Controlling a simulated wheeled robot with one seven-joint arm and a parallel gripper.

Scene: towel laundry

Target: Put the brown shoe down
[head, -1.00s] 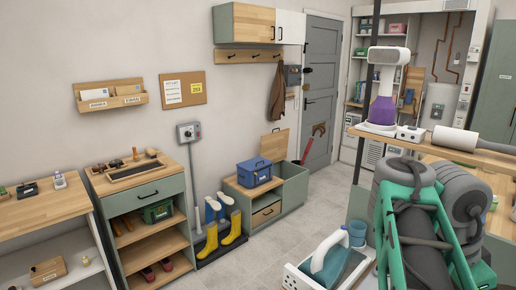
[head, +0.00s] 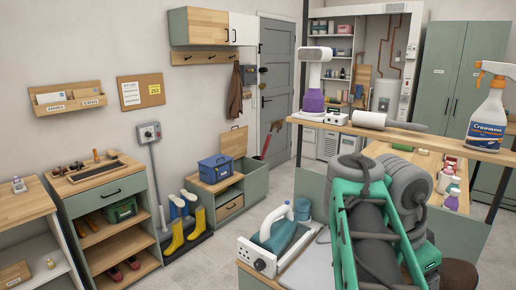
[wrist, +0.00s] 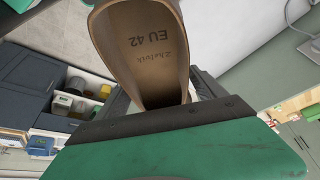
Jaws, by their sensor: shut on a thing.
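The brown shoe (wrist: 142,45) fills the upper middle of the wrist view. Its flat brown face shows the print "EU 42" and a word in script, and its upper end runs out of the picture. My gripper (wrist: 163,97) is shut on the shoe's narrower lower end, with dark fingers at both sides behind a green and black body. The shoe is held in the air, with floor and furniture far behind it. In the head view my green and grey arm stands at lower right and the fingertips are hidden.
A shoe rack (head: 125,255) with red shoes stands at left, beside yellow boots (head: 185,232) on a dark tray. A green bench (head: 256,182) carries a blue box (head: 215,168). Grey floor lies open before the door (head: 275,75). A spray bottle (head: 487,115) stands on a shelf near my arm.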

